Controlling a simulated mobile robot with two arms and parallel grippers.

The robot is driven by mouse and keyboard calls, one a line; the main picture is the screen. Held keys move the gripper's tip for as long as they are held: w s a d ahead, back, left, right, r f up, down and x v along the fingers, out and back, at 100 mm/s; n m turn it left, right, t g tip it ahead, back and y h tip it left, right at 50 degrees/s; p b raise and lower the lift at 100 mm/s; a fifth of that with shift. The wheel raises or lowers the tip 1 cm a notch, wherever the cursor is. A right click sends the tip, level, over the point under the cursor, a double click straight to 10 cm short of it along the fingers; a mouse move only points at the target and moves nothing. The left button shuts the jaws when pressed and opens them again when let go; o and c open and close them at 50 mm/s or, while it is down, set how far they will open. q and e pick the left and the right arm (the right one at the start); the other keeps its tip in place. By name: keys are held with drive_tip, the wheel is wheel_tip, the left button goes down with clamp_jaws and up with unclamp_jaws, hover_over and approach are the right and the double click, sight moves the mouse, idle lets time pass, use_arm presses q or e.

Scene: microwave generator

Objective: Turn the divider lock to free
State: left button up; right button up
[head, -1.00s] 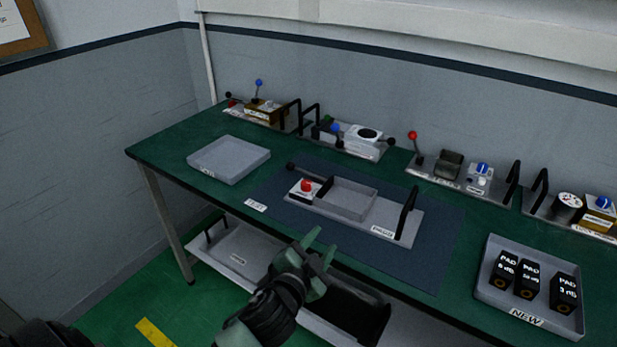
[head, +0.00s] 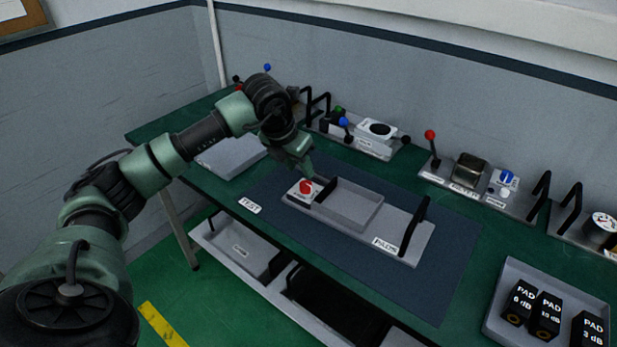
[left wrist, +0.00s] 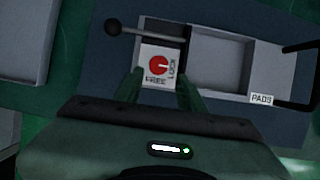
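The divider lock is a red knob (head: 306,187) on a white plate at the left end of the PADS tray (head: 352,205). In the left wrist view the knob (left wrist: 158,66) has FREE printed below it and LOCK to its right. A small mark on the knob appears to face right, toward LOCK. My left gripper (head: 303,165) is just above and behind the plate in the head view. In the left wrist view its fingers (left wrist: 160,77) are open, one on each side of the plate's lower part, and empty. Contact cannot be told. My right gripper is not in view.
A rod with a black ball (left wrist: 113,27) runs along the plate's upper edge. A black handle (head: 416,225) stands at the tray's right end. A grey tray (head: 232,155) lies left, and a tray of pads (head: 550,268) lies right. Fixtures with levers line the back.

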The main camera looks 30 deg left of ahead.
sight(306, 184)
use_arm(q)
drive_tip(key=shift+a+f, duration=0.15)
drive_tip(key=shift+f, duration=0.2)
drive_tip(key=p+x, duration=0.2)
drive_tip(key=x, duration=0.4)
drive_tip(key=shift+w+f, duration=0.15)
drive_tip(key=shift+f, duration=0.2)
clamp_jaws()
